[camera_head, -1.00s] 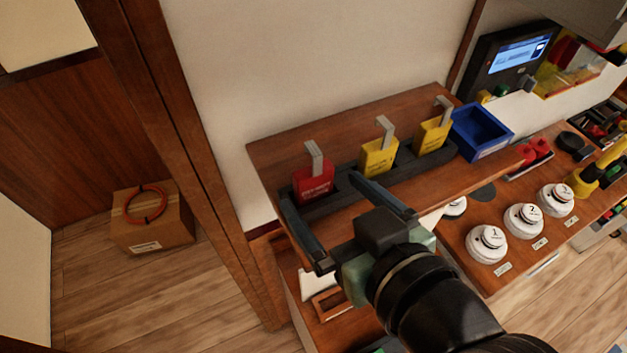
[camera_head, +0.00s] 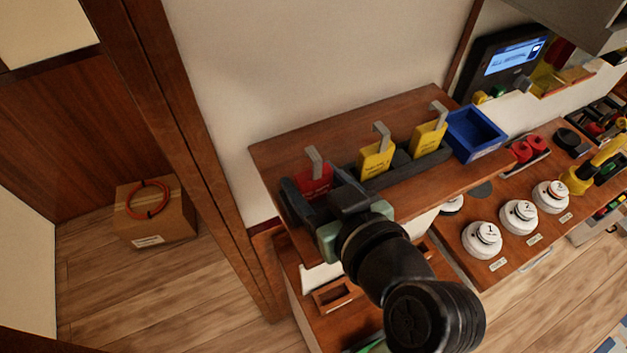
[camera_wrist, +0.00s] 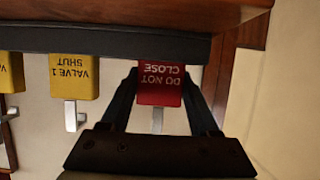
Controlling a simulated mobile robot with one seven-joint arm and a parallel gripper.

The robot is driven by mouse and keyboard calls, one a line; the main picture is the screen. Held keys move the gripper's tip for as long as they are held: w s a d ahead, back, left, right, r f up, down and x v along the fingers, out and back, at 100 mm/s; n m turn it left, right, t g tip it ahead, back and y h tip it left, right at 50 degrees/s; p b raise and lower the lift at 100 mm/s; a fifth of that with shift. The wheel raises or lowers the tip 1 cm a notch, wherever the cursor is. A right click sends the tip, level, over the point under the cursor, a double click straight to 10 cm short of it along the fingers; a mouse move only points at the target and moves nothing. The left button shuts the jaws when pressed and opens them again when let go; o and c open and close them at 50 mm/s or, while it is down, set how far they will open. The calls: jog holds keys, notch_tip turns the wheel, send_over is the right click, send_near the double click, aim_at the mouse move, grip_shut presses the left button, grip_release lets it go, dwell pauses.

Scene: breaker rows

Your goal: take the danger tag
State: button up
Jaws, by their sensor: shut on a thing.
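The red tag (camera_head: 314,182) has a grey metal hook at its top and stands at the left end of a dark rack (camera_head: 397,172) on the wooden shelf. In the wrist view the red tag (camera_wrist: 160,85) reads "DO NOT CLOSE", upside down in the picture. My gripper (camera_head: 313,179) has one finger on each side of it and is shut on it. In the wrist view my gripper (camera_wrist: 161,88) also holds it between the fingers. The tag's end meets the rack's edge; whether it is still seated there I cannot tell.
Two yellow tags with hooks, a middle one (camera_head: 376,159) and a right one (camera_head: 428,139), stand in the same rack. A blue bin (camera_head: 474,133) is at the rack's right end. White round numbered devices (camera_head: 482,239) sit on the lower counter. A wall stands behind the shelf.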

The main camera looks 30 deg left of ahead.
jog(key=c, duration=0.5)
jog(key=shift+o, duration=0.2)
jog(key=shift+r, duration=0.1)
